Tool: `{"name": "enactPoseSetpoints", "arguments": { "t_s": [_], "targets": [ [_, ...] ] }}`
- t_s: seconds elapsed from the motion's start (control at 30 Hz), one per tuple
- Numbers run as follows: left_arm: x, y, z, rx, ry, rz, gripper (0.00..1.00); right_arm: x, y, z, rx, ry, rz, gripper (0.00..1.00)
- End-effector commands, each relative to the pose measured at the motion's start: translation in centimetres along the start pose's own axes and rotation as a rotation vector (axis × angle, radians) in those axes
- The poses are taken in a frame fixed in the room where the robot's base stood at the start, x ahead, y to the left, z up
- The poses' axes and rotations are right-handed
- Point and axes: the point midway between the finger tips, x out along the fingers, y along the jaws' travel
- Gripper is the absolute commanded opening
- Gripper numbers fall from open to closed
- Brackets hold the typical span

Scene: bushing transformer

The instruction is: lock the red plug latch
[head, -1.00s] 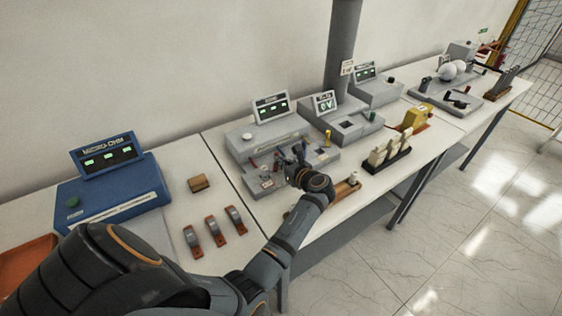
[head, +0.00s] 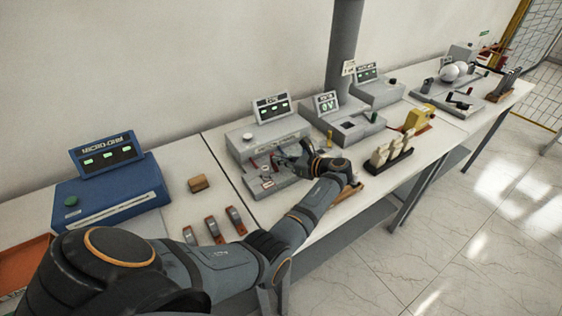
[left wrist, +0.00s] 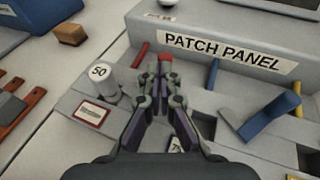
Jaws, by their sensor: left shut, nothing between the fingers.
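The patch panel (head: 262,188) is a grey stepped unit on the table; its label (left wrist: 222,52) shows in the left wrist view. My left gripper (head: 279,160) is over it, its fingers pointing left in the head view. In the left wrist view the left gripper (left wrist: 160,66) is shut and empty. A red piece (left wrist: 166,57) shows just beyond the fingertips, partly hidden; whether they touch cannot be told. A thin red bar (left wrist: 140,55), looking like a latch, is slanted just left of the fingertips. My right gripper is not in view.
A white cylinder marked 50 (left wrist: 101,80) stands left of my fingers. A blue plug (left wrist: 270,116), a blue bar (left wrist: 212,74) and a yellow bar (left wrist: 296,88) are to the right. A wooden block (head: 198,183) and the blue micro-ohm meter (head: 110,190) are farther left.

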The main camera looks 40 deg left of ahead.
Motion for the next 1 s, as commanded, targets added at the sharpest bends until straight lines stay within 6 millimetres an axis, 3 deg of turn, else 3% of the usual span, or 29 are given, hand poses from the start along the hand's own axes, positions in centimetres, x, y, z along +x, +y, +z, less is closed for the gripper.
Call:
{"name": "enactPoseSetpoints", "arguments": {
  "t_s": [1.0],
  "targets": [
    [0.28,-0.02,0.06,-0.006,0.001,0.021,0.00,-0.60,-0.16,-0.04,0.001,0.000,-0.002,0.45]
  ]
}}
